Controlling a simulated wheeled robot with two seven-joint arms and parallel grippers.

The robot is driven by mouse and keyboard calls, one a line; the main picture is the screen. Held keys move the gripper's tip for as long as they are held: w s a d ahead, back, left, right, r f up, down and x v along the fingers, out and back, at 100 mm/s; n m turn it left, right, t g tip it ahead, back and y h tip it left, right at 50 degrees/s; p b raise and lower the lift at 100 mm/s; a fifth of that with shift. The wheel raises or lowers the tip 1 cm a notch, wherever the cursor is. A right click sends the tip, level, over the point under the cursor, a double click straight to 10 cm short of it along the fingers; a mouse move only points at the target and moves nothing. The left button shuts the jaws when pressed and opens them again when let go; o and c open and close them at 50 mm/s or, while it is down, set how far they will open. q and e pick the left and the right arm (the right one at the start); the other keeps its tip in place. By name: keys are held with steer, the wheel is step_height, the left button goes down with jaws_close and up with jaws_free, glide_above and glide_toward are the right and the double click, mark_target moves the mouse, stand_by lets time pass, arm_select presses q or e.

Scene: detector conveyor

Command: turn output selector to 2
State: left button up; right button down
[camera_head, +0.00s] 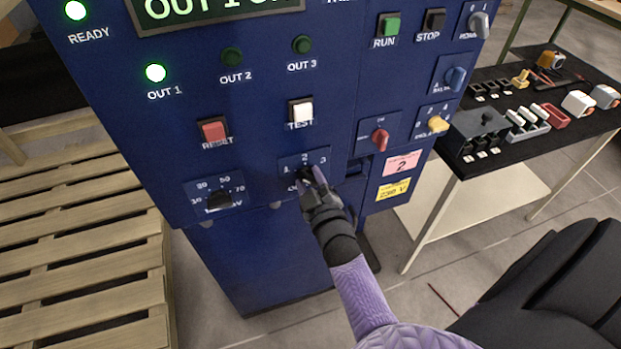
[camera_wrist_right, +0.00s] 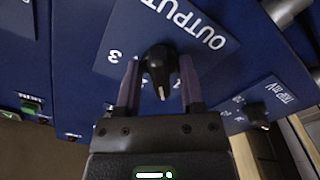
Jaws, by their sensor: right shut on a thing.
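The output selector (camera_head: 306,176) is a black knob on a small blue plate marked 1, 2, 3 on the front of the blue cabinet. In the right wrist view the selector knob (camera_wrist_right: 160,64) stands between my two fingers, with its white mark pointing down in the picture, seemingly between 1 and 2. My right gripper (camera_head: 312,177) is shut on the knob, and its fingers (camera_wrist_right: 158,88) partly hide the plate's numbers. The OUT 1 lamp (camera_head: 155,73) glows green; the OUT 2 lamp (camera_head: 232,57) and OUT 3 lamp (camera_head: 302,44) are dark. My left gripper is not in view.
A red switch (camera_head: 380,139) is to the right. A table (camera_head: 468,168) with loose parts stands at right, wooden pallets (camera_head: 80,250) at left.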

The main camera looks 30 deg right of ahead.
steer(key=m, duration=0.2)
steer(key=shift+m+p, duration=0.3)
steer(key=shift+m, duration=0.1)
steer(key=m, duration=0.3)
steer(key=shift+p, duration=0.3)
steer(key=shift+m, duration=0.7)
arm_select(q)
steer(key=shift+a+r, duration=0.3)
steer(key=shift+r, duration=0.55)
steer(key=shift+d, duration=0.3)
arm_select(e)
steer(key=shift+f+m, duration=0.1)
steer(key=shift+m, duration=0.3)
